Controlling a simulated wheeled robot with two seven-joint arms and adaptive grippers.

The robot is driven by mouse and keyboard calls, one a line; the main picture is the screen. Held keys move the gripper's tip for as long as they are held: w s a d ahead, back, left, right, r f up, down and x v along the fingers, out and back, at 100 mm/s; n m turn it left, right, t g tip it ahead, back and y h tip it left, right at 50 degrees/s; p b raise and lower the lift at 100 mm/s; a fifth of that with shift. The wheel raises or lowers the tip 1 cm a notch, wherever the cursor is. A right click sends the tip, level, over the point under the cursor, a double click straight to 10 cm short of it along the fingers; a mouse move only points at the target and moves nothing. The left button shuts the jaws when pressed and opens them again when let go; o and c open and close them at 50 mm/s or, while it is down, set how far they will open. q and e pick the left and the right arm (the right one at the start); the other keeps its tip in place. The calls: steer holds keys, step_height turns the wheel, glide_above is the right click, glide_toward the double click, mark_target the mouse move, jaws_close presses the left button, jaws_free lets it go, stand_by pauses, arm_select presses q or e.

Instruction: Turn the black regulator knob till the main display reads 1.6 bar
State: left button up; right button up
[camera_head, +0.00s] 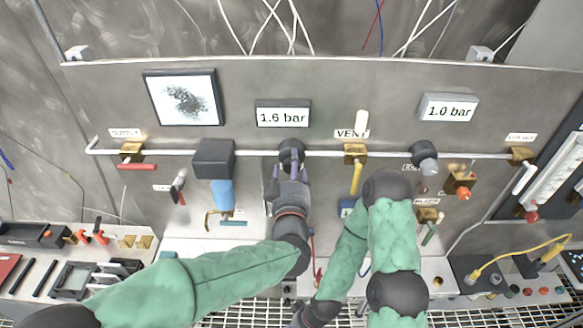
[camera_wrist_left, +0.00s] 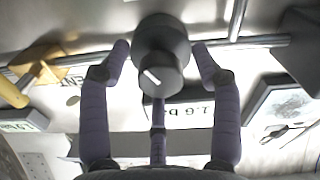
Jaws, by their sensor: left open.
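The black regulator knob (camera_head: 291,150) sits on the pipe below the main display (camera_head: 283,115), which reads 1.6 bar. My left gripper (camera_head: 289,172) is in front of the knob and partly covers it. In the left wrist view the knob (camera_wrist_left: 160,45) shows a white mark on its end. My left gripper's fingers (camera_wrist_left: 160,72) stand open around it, with visible gaps at both sides; a third finger is below it. The main display (camera_wrist_left: 190,110) shows upside down there, partly hidden by the fingers. My right forearm is folded down at the lower middle; its gripper does not show.
A second display (camera_head: 448,107) reads 1.0 bar, above another dark knob (camera_head: 424,153). A brass vent valve (camera_head: 355,154) with a yellow handle is right of my left gripper. A black block with a blue bowl (camera_head: 222,193) is to its left.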

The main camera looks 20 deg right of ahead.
arm_select(q)
steer(key=c, duration=1.1)
steer(key=shift+f+n+b, duration=0.1)
steer(key=shift+n+b, duration=0.2)
steer(key=shift+b, duration=0.25)
steer(key=shift+c, duration=0.2)
steer(key=o, duration=1.1)
steer(key=shift+o, duration=0.2)
steer(key=shift+s, duration=0.1)
steer(key=v, duration=1.2)
